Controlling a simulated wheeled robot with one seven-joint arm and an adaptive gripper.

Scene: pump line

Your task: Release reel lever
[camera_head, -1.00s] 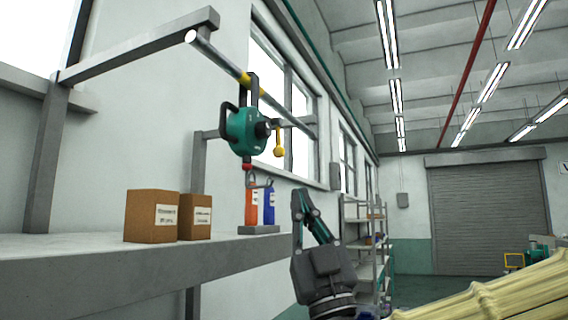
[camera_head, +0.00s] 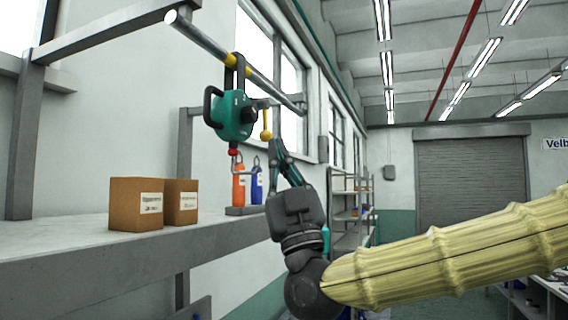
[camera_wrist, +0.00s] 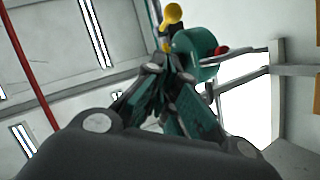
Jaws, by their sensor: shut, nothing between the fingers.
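The teal reel (camera_head: 233,115) hangs from the overhead rail by a dark bracket, with a black handle on its left and a red piece and hook below it. Its yellow lever (camera_head: 266,122) hangs down at the reel's right side, ending in a ball. My gripper (camera_head: 276,146) is shut and empty, pointing up just below and right of the lever's ball, apparently apart from it. In the wrist view the yellow lever (camera_wrist: 171,16) and the reel (camera_wrist: 194,54) lie beyond my gripper (camera_wrist: 163,78). Whether a fingertip touches the lever is not clear.
The grey rail (camera_head: 203,42) with yellow bands runs above the reel. Open air lies right of the reel.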

